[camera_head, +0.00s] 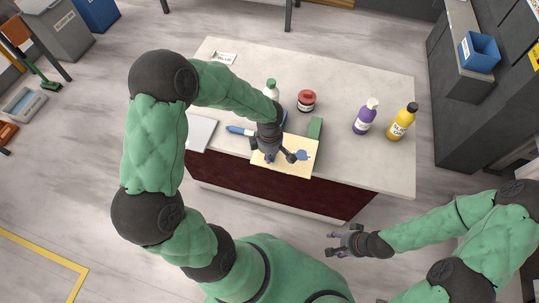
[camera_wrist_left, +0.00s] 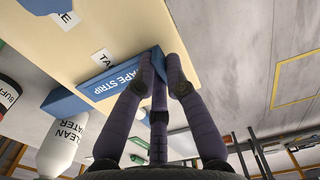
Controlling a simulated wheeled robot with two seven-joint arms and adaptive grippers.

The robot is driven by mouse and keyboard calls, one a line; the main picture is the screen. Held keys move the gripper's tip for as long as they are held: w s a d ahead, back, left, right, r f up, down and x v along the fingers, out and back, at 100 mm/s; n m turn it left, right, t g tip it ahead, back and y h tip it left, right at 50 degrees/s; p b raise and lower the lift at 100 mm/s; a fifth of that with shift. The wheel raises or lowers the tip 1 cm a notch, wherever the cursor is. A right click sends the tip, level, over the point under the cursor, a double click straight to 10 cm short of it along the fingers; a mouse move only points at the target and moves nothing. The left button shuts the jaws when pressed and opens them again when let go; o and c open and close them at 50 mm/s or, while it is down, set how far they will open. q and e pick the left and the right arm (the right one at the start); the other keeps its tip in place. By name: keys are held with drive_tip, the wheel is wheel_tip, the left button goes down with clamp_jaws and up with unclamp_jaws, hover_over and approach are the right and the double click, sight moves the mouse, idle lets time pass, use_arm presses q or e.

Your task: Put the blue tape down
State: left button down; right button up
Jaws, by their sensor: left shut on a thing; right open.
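The blue tape strip (camera_wrist_left: 112,76), lettered TAPE STRIP, is between the fingers of my left gripper (camera_wrist_left: 162,75), which is shut on its right end in the left wrist view. The strip is over the edge of the cream board (camera_wrist_left: 118,25); I cannot tell whether it touches. In the head view my left gripper (camera_head: 275,157) is over the cream board (camera_head: 297,170) on the slab, and its hand hides the strip. A small white label (camera_wrist_left: 103,58) lies on the board beside the strip. My right gripper (camera_head: 345,241) is open and empty in front of the slab.
A blue patch (camera_head: 302,155) is on the board. A green block (camera_head: 315,128), a red jar (camera_head: 307,100), a white bottle (camera_head: 271,88) and a blue pen-like thing (camera_head: 240,130) are nearby. Purple (camera_head: 365,117) and yellow (camera_head: 402,122) bottles stand right. The slab's (camera_head: 350,75) back right is clear.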

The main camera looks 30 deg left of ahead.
use_arm(q)
drive_tip(key=shift+f, duration=0.15)
drive_tip(key=c, duration=1.3)
unclamp_jaws()
drive_tip(key=shift+r, duration=0.2)
wheel_tip(320, 180, up, 12)
drive_tip(key=p, duration=0.3)
drive_tip(key=shift+s+f, duration=0.1)
